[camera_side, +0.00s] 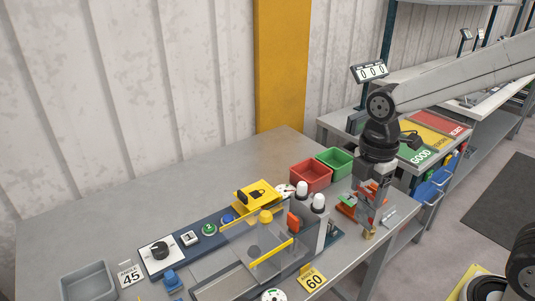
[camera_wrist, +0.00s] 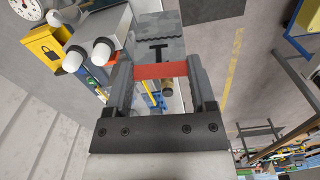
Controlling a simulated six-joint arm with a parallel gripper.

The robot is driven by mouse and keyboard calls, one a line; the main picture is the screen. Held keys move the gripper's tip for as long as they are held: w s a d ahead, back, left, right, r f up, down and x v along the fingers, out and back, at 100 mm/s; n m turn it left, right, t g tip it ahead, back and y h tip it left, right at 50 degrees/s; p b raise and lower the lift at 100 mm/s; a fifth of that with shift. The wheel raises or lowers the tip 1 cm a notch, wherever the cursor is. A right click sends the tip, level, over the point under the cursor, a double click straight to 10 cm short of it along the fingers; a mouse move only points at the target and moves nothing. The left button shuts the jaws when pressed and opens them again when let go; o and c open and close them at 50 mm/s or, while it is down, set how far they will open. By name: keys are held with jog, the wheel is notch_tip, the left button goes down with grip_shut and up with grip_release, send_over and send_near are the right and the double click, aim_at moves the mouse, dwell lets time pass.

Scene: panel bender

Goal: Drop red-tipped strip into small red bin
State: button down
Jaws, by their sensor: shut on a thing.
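My gripper (camera_side: 373,205) is at the right end of the bench in the side view, pointing down. In the wrist view its two fingers (camera_wrist: 160,85) are shut on the red-tipped strip, whose red band (camera_wrist: 160,71) spans between them. The bin does not show clearly in the wrist view.
A green bin (camera_side: 335,161) stands beside the red one. White-capped posts (camera_side: 318,202) and the bender with a yellow lock box (camera_side: 256,194) are left of my gripper. A grey tray (camera_side: 88,281) sits far left. The bench's back left (camera_side: 180,190) is clear.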

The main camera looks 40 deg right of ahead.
jog(key=w+d+f+m, duration=0.1)
jog(key=w+d+m, duration=0.45)
jog(key=w, duration=0.65)
jog(key=w+d+m, duration=0.5)
jog(key=w+m, duration=0.1)
jog(key=w, duration=0.5)
jog(key=w+d+f+m, duration=0.4)
jog(key=w+d+m, duration=0.1)
jog(key=w+d, duration=0.1)
jog(key=shift+w+d+f, duration=0.2)
jog(key=shift+w+d, duration=0.05)
jog(key=shift+w, duration=0.05)
jog(key=shift+f, duration=0.15)
notch_tip(320, 180, down, 8)
jog(key=shift+f, duration=0.45)
dwell(1.1)
grip_release()
